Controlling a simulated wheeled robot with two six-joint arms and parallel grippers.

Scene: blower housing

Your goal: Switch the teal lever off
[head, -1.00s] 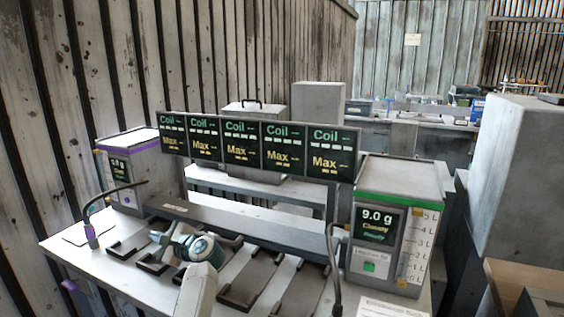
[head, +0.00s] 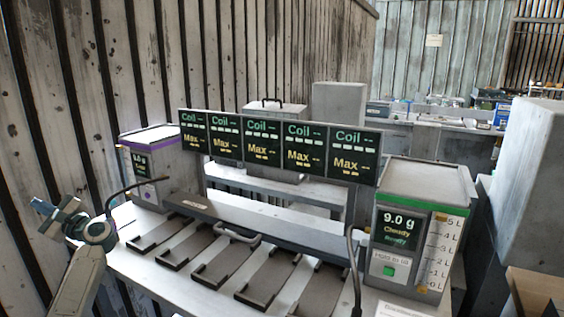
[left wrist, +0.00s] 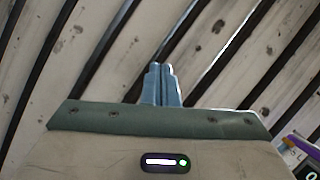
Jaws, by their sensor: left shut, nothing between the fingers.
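I cannot make out a teal lever in either view. My left gripper (head: 42,207) is at the left of the head view, in front of the plank wall and left of the bench. Its blue fingers point up and left, away from the bench. In the left wrist view the fingers (left wrist: 161,84) are together with nothing between them, against the planks. My right gripper is not in view.
The bench (head: 128,258) has several dark slotted plates below a row of Coil screens (head: 262,143). A purple-striped box (head: 155,160) stands left, a green-striped box (head: 420,220) right. A grey loop handle (head: 237,235) and thin curved stalks (head: 355,270) stick up.

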